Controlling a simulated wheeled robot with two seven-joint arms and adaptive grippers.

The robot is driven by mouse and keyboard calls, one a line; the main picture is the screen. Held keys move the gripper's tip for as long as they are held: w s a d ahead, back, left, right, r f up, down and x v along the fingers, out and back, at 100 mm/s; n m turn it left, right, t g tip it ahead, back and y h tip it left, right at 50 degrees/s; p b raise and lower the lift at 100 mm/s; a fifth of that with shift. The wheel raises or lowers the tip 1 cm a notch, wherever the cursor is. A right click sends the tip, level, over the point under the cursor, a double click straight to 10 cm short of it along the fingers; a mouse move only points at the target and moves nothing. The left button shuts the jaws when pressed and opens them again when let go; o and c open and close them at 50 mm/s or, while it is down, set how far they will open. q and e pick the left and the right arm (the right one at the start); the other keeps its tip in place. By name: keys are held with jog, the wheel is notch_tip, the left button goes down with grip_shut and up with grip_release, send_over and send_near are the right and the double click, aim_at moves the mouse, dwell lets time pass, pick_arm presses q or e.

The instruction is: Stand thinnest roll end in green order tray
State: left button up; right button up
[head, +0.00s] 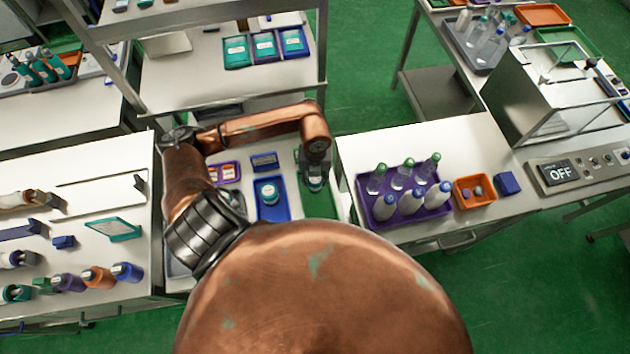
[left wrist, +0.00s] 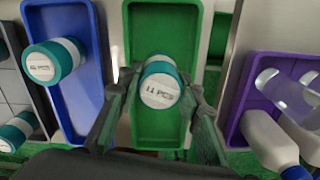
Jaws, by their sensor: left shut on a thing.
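A teal and white roll (left wrist: 160,88) with a label reading "11 PCS" on its end is held between the fingers of my left gripper (head: 316,172), which is shut on it. In the left wrist view the label end faces the camera. The roll is over the green order tray (left wrist: 163,20), with tray floor visible around it; I cannot tell whether it touches the floor. The green tray also shows in the head view (head: 327,208), partly hidden by my arm. My right gripper is not in view.
A blue tray (left wrist: 72,112) beside the green one holds another teal and white roll (left wrist: 55,60). A purple crate (head: 404,208) of bottles stands on the table to the right. An orange bin (head: 475,193) and a blue block (head: 507,183) are beyond it.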

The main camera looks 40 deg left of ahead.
pick_arm(q)
jog(key=shift+w+a+f, duration=0.2)
jog(key=shift+w+f, duration=0.05)
jog(key=shift+f, duration=0.15)
notch_tip(320, 180, down, 3)
jog(key=shift+w+r+p, duration=0.1)
jog(key=shift+p, duration=0.45)
jog(key=shift+a+f, duration=0.1)
jog(key=shift+f, duration=0.15)
jog(key=shift+f, duration=0.15)
jog(key=o, duration=1.1)
jog(key=shift+o, duration=0.2)
jog(key=shift+r, duration=0.2)
notch_tip(320, 180, up, 12)
jog(key=shift+f+b, duration=0.1)
jog(key=shift+b, duration=0.8)
